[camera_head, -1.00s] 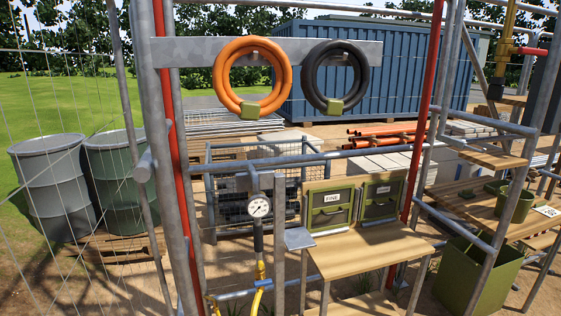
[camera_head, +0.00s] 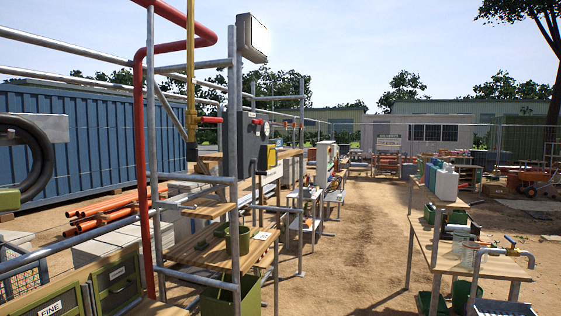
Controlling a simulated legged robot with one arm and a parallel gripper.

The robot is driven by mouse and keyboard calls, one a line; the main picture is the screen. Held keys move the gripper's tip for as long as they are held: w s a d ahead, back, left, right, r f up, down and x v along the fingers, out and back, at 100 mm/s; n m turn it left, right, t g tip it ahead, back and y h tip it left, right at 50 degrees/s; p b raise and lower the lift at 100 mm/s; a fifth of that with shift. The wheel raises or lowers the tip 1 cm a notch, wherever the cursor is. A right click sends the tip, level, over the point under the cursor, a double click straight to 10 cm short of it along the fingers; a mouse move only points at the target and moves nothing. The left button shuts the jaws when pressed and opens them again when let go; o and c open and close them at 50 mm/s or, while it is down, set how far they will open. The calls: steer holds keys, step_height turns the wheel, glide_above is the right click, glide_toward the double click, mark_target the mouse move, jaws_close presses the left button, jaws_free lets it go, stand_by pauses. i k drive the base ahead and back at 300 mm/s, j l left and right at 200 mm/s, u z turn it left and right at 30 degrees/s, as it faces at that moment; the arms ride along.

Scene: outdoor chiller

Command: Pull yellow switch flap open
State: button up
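A small yellow box-like part (camera_head: 267,157) shows at mid-distance, left of the picture's middle, beside a dark grey cabinet (camera_head: 241,143) on the scaffold frame. It may be the yellow switch flap; it is too small to tell whether a flap is shut or open. A small red part (camera_head: 264,128) sits just above it. My gripper is not in view.
A dirt aisle (camera_head: 352,236) runs clear ahead. A wooden bench (camera_head: 446,256) with bottles and pipework stands at right. A blue container (camera_head: 75,150) is behind at left.

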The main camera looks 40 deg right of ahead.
mark_target(272, 152)
steer(key=z, duration=1.25)
steer(key=i+l, duration=0.15)
steer(key=i, duration=0.5)
steer(key=i+l, duration=0.2)
steer(key=i, duration=0.45)
steer(key=i+l, duration=0.15)
steer(key=i, duration=0.5)
steer(key=l+z, duration=0.05)
